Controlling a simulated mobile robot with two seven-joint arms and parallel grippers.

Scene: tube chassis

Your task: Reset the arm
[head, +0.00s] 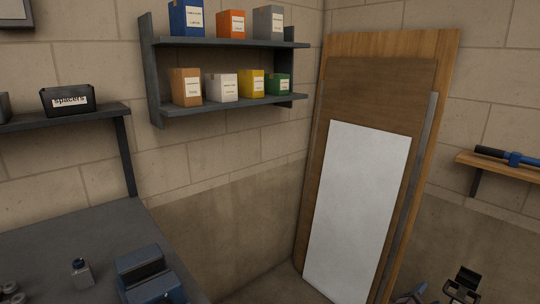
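Dark, jointed metal parts (464,284) show at the bottom right edge, cut off by the frame.
A grey bench (60,245) at the lower left bears a small bottle (82,272) and a blue vise-like block (147,275). Wall shelves hold a spacers bin (67,100) and several boxes (222,86). Boards and a white panel (355,210) lean in the corner. A right shelf (510,167) holds a blue-black tool (512,157).

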